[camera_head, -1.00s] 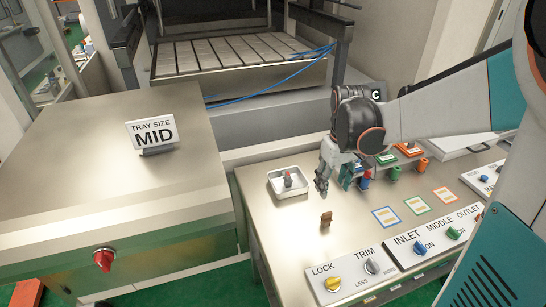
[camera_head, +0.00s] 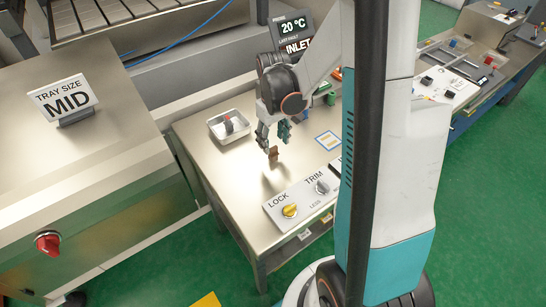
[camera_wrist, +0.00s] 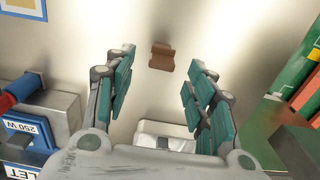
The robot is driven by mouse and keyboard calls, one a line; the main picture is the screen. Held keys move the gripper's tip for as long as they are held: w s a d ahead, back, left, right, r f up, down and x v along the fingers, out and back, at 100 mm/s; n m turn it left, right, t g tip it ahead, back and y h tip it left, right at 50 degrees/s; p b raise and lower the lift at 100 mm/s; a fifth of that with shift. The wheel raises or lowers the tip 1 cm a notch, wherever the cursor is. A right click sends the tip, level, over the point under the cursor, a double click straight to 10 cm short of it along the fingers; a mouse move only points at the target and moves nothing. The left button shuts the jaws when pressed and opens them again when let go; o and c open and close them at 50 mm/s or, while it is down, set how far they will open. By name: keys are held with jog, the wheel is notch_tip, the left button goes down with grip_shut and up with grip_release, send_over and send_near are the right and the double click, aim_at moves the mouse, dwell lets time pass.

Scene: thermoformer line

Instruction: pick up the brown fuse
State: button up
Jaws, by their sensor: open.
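The brown fuse (camera_head: 273,154) stands on the metal table, behind the LOCK and TRIM panel. In the wrist view the fuse (camera_wrist: 161,56) lies between the lines of the two fingers, slightly beyond their tips. My gripper (camera_head: 271,140) points down close to the fuse in the head view. The wrist view shows my gripper (camera_wrist: 160,70) open, with nothing between its teal fingers. I cannot tell the exact height of the fingertips above the table.
A small white tray (camera_head: 216,129) with a grey and red part stands left of my gripper. The LOCK and TRIM panel (camera_head: 268,208) is at the table's front. A blue-framed holder marked 250 W (camera_wrist: 30,128) is beside my gripper. Bare tabletop surrounds the fuse.

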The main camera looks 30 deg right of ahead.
aim_at(273, 147)
notch_tip(273, 147, down, 4)
jog(key=shift+a+f+b, duration=0.1)
jog(key=shift+f+b, duration=0.05)
jog(key=shift+b, duration=0.3)
jog(key=shift+s, duration=0.1)
jog(key=shift+c, duration=0.2)
jog(key=c, duration=1.1)
